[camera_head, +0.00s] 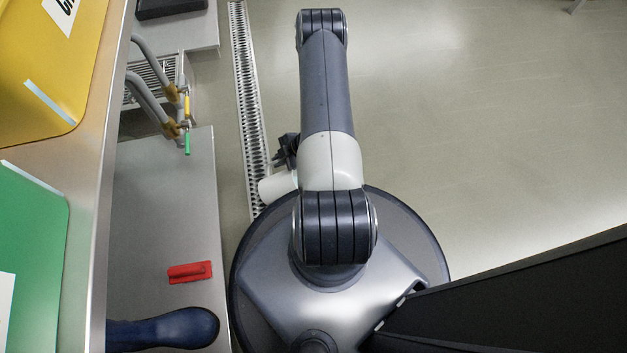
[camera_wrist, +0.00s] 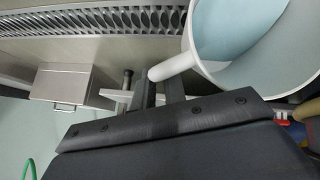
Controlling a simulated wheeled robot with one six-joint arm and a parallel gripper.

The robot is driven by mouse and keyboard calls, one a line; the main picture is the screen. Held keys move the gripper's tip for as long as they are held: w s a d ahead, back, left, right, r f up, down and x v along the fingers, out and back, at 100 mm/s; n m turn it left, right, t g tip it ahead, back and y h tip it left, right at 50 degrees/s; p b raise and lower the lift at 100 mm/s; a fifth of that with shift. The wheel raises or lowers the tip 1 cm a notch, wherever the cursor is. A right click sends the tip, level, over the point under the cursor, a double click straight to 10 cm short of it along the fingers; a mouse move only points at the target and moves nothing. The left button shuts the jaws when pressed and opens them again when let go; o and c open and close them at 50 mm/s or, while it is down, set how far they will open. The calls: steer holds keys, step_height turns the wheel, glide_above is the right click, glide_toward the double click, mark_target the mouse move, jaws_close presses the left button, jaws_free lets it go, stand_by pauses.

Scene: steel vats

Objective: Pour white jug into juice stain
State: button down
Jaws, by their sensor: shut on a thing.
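The white jug (camera_wrist: 197,60) is large at the upper right of the wrist view, with its open mouth facing the camera and a pale blue area inside. Its white handle (camera_wrist: 172,67) reaches toward my gripper (camera_wrist: 158,92), which is shut on it. In the head view a small part of the white jug (camera_head: 275,186) shows left of my arm. My arm hides the rest. My gripper (camera_head: 287,150) shows there only as a dark part beside the arm. I cannot make out a juice stain in either view.
A slotted floor drain (camera_head: 246,110) runs beside a steel platform (camera_head: 160,225) holding a red item (camera_head: 190,272) and a dark blue object (camera_head: 165,328). Pipes with valves (camera_head: 172,128) stand at the left. Yellow (camera_head: 45,75) and green (camera_head: 35,235) panels are nearer. Floor at right is clear.

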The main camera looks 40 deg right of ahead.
steer(key=shift+s+d+f+t+y+b, duration=0.25)
steer(key=shift+f+y+b, duration=0.2)
steer(key=shift+b, duration=0.5)
steer(key=shift+s+d+f+t+y+b, duration=0.15)
steer(key=shift+d+f+y+b, duration=0.3)
steer(key=shift+b, duration=0.45)
stand_by(1.5)
steer(key=shift+s+d+f+m+t+y+b, duration=0.3)
steer(key=shift+s+d+m+t+y+b, duration=0.15)
steer(key=shift+s+d+b, duration=0.3)
stand_by(2.1)
steer(key=shift+s+d+r+t+y, duration=0.15)
steer(key=shift+d+t+y, duration=0.1)
steer(key=shift+d+y, duration=0.15)
steer(key=shift+s+d+r+t+y, duration=0.1)
steer(key=shift+d+r+t+y, duration=0.05)
steer(key=shift+d+t+y, duration=0.15)
stand_by(1.1)
